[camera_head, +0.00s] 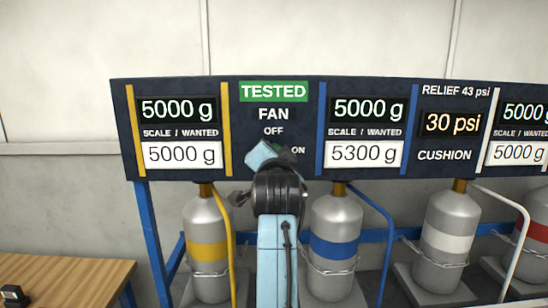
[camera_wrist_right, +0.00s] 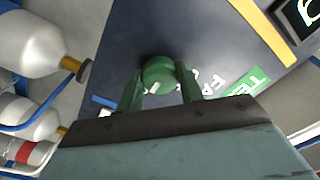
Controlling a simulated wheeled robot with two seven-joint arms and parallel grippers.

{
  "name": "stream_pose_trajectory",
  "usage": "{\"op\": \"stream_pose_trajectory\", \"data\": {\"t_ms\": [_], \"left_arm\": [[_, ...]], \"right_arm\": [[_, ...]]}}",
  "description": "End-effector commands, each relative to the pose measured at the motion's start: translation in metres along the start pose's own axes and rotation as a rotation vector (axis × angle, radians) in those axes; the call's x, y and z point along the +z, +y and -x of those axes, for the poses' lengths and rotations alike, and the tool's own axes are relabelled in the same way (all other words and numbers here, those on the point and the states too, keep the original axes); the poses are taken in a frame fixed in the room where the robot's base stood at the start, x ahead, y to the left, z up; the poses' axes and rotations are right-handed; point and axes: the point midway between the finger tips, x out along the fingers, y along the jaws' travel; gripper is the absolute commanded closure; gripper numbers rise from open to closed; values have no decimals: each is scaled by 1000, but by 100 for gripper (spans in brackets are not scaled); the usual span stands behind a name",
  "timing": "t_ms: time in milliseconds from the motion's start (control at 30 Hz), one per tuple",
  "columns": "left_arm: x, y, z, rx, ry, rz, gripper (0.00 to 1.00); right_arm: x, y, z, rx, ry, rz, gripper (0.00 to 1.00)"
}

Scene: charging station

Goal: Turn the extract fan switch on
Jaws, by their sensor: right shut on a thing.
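The fan switch is a round green knob (camera_wrist_right: 158,70) on the dark panel, with a small white mark on its face. My right gripper (camera_wrist_right: 160,84) is shut on it, one green finger on each side. In the head view my right gripper (camera_head: 276,155) and wrist cover the knob, below the FAN label (camera_head: 273,114) and the OFF label (camera_head: 273,131). The ON label (camera_head: 298,150) shows just right of the gripper. I cannot tell for certain which label the knob points to. My left gripper is not in view.
The panel (camera_head: 440,173) carries several readouts and a green TESTED sign (camera_head: 273,91). Gas cylinders with a yellow band (camera_head: 208,251) and a blue band (camera_head: 335,247) stand below, beside coloured hoses. A wooden table (camera_head: 70,277) is at the lower left.

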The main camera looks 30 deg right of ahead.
Motion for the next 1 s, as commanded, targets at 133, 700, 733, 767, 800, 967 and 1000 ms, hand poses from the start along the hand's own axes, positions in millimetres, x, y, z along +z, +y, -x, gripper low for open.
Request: {"op": "stream_pose_trajectory", "data": {"t_ms": [133, 700, 733, 767, 800, 967, 1000], "left_arm": [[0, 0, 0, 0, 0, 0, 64], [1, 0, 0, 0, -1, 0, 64], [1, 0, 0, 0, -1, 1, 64], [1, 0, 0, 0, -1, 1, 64], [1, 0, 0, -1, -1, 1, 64], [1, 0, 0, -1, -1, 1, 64], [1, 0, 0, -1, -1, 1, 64]], "right_arm": [[0, 1, 0, 2, 0, -23, 86], [0, 0, 0, 0, 1, -29, 45], [0, 0, 0, 0, 1, -29, 41], [0, 0, 0, 0, 1, -29, 41], [0, 0, 0, 0, 1, -29, 41], [0, 0, 0, 0, 1, -28, 41], [-1, 0, 0, -1, 1, -28, 41]]}}
